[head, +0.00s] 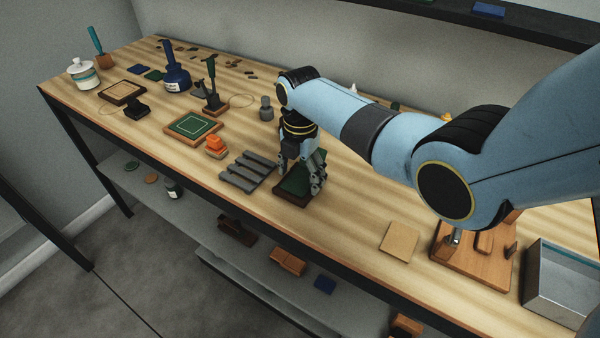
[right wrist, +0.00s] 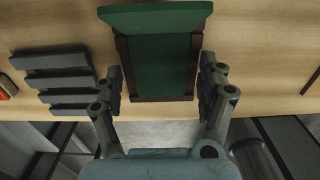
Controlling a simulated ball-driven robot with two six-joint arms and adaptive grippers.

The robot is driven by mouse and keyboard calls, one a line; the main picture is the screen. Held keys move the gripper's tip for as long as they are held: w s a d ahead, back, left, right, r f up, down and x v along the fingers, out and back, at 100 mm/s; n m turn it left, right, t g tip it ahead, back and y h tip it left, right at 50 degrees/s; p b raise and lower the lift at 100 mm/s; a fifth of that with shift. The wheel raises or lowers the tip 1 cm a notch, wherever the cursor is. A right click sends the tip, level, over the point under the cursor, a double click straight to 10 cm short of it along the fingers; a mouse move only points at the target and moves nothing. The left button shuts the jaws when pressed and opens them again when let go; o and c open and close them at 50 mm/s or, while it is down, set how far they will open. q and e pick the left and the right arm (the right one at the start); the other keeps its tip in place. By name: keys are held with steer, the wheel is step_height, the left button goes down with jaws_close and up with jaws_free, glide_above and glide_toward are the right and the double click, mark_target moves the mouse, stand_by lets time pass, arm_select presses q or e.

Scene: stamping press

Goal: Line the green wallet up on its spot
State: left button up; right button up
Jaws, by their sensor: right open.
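A green flat piece, apparently the wallet (right wrist: 155,17), shows at the top of the right wrist view, across the far end of a dark brown tray (right wrist: 163,98) with a green inside. I cannot tell whether the two greens are one thing. In the head view the brown tray (head: 291,197) is partly hidden by my right gripper (head: 300,178). That gripper is open, pointing down, with one finger at each side of the tray. Nothing shows held between the fingers. A framed green mat with a white outline (head: 193,125) lies farther left. My left gripper is not in view.
A grey slatted rack (head: 248,170) lies close left of the tray. An orange-topped stamp (head: 216,145) stands beyond it. A tan square (head: 399,241), a wooden fixture (head: 470,262) and a metal bin (head: 563,285) are at the right. The table's front edge is close.

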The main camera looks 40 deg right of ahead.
stand_by(0.3)
step_height(320, 180, up, 3)
steer(key=p, duration=0.3)
steer(key=shift+r, duration=0.2)
steer(key=shift+r+b, duration=0.3)
steer(key=shift+r, duration=1.5)
